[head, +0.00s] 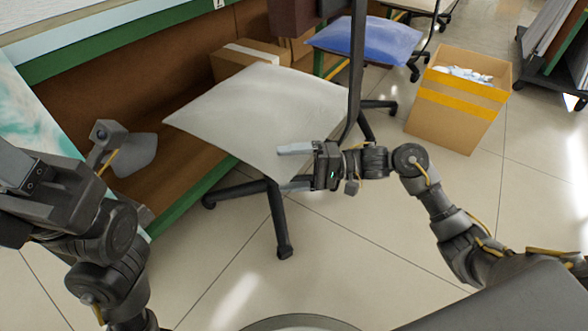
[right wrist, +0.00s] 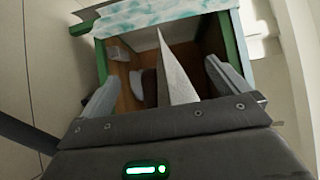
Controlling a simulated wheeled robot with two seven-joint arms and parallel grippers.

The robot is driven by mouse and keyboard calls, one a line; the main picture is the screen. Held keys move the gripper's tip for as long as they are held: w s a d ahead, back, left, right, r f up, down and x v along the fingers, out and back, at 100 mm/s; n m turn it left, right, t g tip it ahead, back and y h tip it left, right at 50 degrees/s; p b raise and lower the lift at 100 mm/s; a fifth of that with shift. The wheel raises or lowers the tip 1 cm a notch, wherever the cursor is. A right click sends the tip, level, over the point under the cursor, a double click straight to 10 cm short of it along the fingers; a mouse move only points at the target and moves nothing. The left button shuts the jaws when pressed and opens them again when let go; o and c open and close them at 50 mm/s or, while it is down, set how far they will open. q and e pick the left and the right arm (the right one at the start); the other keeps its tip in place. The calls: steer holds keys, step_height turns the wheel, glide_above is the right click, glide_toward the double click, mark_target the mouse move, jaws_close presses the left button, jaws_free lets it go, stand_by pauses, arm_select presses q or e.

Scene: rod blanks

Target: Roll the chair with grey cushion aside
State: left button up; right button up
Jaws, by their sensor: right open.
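The chair with the grey cushion (head: 250,105) stands in the middle of the head view, beside the green-edged bench. Its dark back support rises at the right, and its black base with wheels shows below. My right gripper (head: 294,167) is at the cushion's near right corner, jaws open, one finger above the other. In the right wrist view the cushion (right wrist: 174,80) shows edge-on as a pale wedge between the open fingers; contact cannot be told. My left arm is at the left edge of the head view; its finger opening cannot be made out.
A chair with a blue cushion (head: 365,40) stands behind. An open cardboard box (head: 450,115) with yellow tape stands on the floor at right. Another carton (head: 238,58) lies by the bench.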

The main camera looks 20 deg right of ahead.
steer(key=c, duration=2.1)
